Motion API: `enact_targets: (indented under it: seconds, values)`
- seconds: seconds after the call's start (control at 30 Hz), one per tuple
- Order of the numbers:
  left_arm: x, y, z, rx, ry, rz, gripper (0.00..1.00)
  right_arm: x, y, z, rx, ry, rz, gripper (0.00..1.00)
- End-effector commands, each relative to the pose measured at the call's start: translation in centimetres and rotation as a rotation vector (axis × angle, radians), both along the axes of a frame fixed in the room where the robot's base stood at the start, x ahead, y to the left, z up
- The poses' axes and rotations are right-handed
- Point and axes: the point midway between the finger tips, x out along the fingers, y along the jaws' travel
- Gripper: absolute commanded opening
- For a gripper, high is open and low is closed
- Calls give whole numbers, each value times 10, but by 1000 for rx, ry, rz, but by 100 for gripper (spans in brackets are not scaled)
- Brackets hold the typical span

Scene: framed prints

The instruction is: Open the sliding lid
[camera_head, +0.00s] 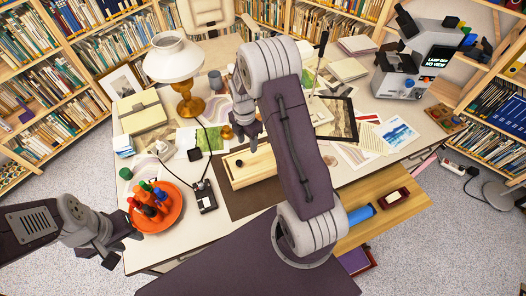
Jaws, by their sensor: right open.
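A pale wooden box (262,174) lies on a dark mat (232,203) near the front middle of the desk. Its light top, which looks like the sliding lid (249,167), bears a small dark knob (239,163) near the left end. The lid appears closed, and my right arm hides the box's right end. My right gripper (246,140) is open and empty, pointing down just above the box's far edge, close to the knob. My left gripper (112,252) is at the desk's front left, away from the box; its jaw opening is unclear.
An orange tray (172,211) with several coloured bottles and a black device (205,196) stand left of the box. A lamp (176,66) stands behind left, and prints (393,133) lie to the right. An open drawer (377,200) juts out at the front right.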

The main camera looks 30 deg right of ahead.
Motion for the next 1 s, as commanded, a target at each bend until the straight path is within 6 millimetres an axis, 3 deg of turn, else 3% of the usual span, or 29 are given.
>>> enact_targets:
  seconds: [0.1,0.2,0.37,0.73,1.0]
  values:
    - [0,0,-3,0,1,0,36,6,31,0,-1,-6,80,47]
    - [0,0,-3,0,1,1,36,7,41,0,0,-8,106,47]
    - [0,0,-2,0,1,1,36,6,42,-4,0,-5,107,47]
    - [0,0,6,0,1,1,36,6,42,-73,0,-4,104,47]
    - [0,0,7,0,1,1,36,6,42,-91,0,-8,104,47]
